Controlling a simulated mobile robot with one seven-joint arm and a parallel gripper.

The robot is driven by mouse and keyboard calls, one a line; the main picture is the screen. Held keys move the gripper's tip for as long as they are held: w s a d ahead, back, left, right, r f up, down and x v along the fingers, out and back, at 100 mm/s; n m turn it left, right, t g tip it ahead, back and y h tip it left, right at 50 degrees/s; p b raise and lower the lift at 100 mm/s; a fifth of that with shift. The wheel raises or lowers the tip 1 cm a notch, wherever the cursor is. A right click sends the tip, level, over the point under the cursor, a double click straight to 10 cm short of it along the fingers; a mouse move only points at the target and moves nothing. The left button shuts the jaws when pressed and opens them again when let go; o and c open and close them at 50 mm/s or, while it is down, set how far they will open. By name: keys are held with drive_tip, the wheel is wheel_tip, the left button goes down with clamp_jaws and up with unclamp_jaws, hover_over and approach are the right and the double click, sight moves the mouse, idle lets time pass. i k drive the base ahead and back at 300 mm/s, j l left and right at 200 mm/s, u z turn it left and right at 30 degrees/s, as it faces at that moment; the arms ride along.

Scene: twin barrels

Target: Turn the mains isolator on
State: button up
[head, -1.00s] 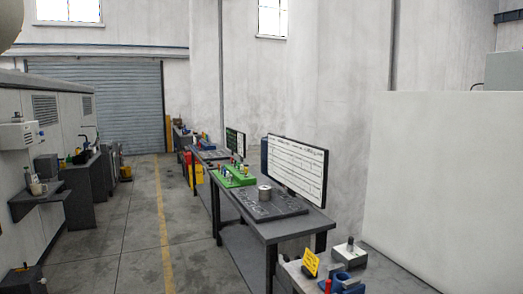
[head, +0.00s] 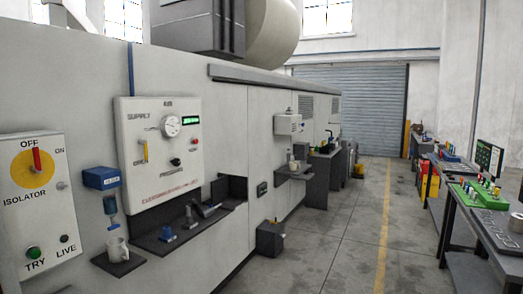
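The mains isolator (head: 18,200) is a pale box on the wall panel at the left edge of the head view, partly cut off by the frame. Its red handle (head: 37,159) sits on a yellow disc (head: 22,172) and stands nearly upright, close to the OFF mark. The ON mark is to its right. Below are a green TRY button (head: 33,252) and a dark LIVE lamp (head: 64,239). My gripper is not in view.
A supply panel (head: 165,150) with a dial hangs right of the isolator. A small shelf (head: 120,262) with a mug (head: 118,249) and a dark ledge (head: 190,230) jut out below. The floor aisle (head: 345,225) is clear; benches stand at the right.

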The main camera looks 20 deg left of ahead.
sight(37, 169)
drive_tip(key=u, duration=1.85)
drive_tip(key=k+u, duration=0.2)
drive_tip(key=u, duration=0.3)
